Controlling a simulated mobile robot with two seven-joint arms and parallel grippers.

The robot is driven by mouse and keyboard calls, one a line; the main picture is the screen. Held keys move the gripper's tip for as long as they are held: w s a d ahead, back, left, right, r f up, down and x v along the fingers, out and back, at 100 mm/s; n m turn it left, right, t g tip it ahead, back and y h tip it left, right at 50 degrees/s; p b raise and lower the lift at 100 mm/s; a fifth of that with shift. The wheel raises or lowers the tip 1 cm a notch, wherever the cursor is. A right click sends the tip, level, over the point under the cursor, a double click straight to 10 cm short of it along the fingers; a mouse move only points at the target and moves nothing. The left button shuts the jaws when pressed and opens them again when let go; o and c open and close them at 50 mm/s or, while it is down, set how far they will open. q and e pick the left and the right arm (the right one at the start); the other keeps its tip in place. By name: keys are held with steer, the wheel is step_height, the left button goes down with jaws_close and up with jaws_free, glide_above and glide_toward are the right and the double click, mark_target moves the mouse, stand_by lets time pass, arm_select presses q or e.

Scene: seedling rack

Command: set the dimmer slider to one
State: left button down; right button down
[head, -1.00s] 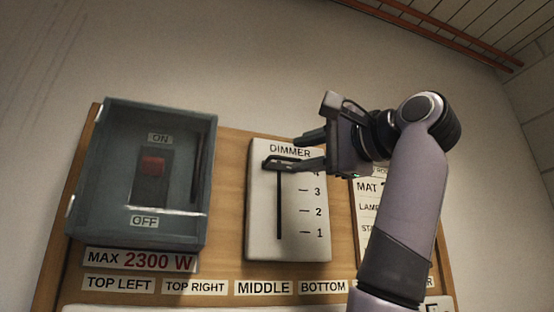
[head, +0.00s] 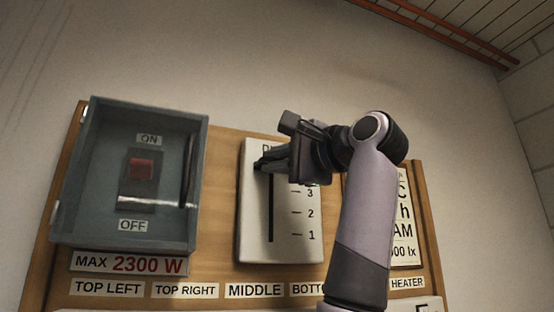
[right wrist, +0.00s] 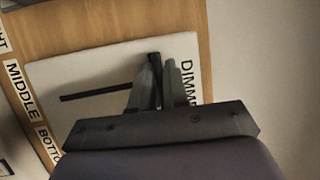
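The dimmer panel (head: 250,230) is a white plate with a dark vertical slot and marks 3, 2 and 1 visible beside it. The slider knob (head: 260,163) is dark and sits at the top of the slot, above the 3 mark. My right gripper (head: 270,160) is at the knob, coming in from the right, and covers the 4 and most of the DIMMER label. In the right wrist view, the gripper's two fingers (right wrist: 157,78) are close together with the dark knob (right wrist: 154,60) between them. My left gripper is out of view.
A switch box (head: 75,190) with a clear cover and a red switch (head: 140,168) is left of the dimmer. Labels line the wooden board (head: 222,210) below. A notice sheet (head: 405,225) is partly behind my right arm.

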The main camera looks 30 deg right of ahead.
step_height(320, 180, down, 12)
steer(key=b, duration=1)
steer(key=shift+s+b, duration=0.1)
steer(key=shift+b, duration=0.3)
steer(key=shift+f, duration=0.2)
steer(key=c, duration=1.2)
jaws_free()
